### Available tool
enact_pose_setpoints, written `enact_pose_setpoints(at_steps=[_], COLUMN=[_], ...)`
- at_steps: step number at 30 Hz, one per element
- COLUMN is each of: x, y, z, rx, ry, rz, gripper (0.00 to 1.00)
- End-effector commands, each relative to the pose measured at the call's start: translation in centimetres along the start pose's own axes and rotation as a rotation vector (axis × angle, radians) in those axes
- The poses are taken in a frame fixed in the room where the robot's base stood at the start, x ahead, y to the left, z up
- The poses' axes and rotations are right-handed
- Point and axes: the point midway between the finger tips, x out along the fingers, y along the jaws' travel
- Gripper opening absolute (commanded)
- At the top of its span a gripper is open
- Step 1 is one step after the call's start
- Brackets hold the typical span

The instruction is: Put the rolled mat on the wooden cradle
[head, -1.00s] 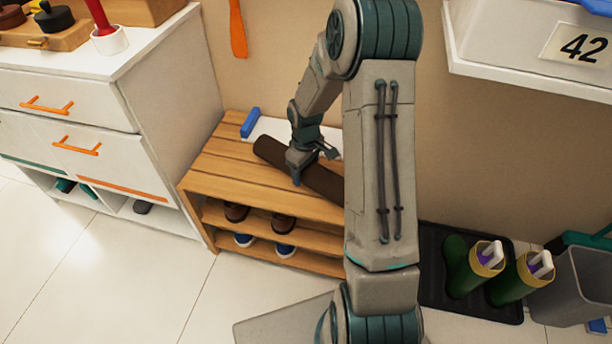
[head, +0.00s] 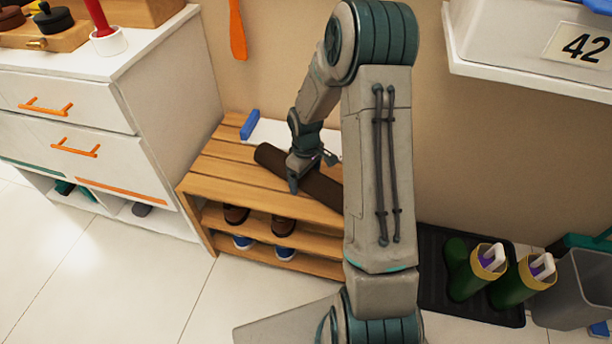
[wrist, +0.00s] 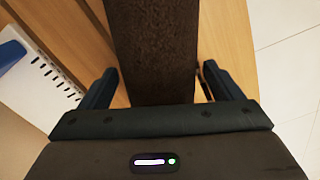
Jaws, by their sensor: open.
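The rolled mat (head: 320,187) is a dark brown roll lying slantwise on the slatted wooden bench top. Its right end is hidden behind my arm in the head view. In the wrist view the mat (wrist: 153,45) runs up the middle of the picture. My gripper (head: 308,172) is at the mat, and its open fingers (wrist: 160,82) stand on either side of it, with gaps visible. I cannot make out a separate wooden cradle in either view.
The wooden bench (head: 215,178) has shoes on its lower shelves. A white slotted piece (wrist: 35,80) with a blue end lies behind the mat. A white drawer cabinet (head: 165,110) stands left. Green boots (head: 465,275) stand on a black tray right of my arm.

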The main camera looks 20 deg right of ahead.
Motion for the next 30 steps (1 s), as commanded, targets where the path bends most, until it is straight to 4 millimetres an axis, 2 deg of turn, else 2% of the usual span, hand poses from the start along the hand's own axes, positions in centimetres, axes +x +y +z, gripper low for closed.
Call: enact_pose_setpoints(at_steps=[12, 15, 21, 26, 30], x=[-8.8, -10.3, -11.9, -14.0, -16.9], y=[0.1, 0.1, -0.1, -1.4, -3.6], z=[-0.1, 0.0, 0.1, 1.1, 2.9], rx=[0.001, 0.0, 0.004, 0.043, 0.119], ry=[0.004, 0.003, 0.002, -0.002, -0.001], rz=[0.004, 0.004, 0.004, 0.024, 0.05], gripper=[0.86, 0.86, 0.86, 0.86, 0.86])
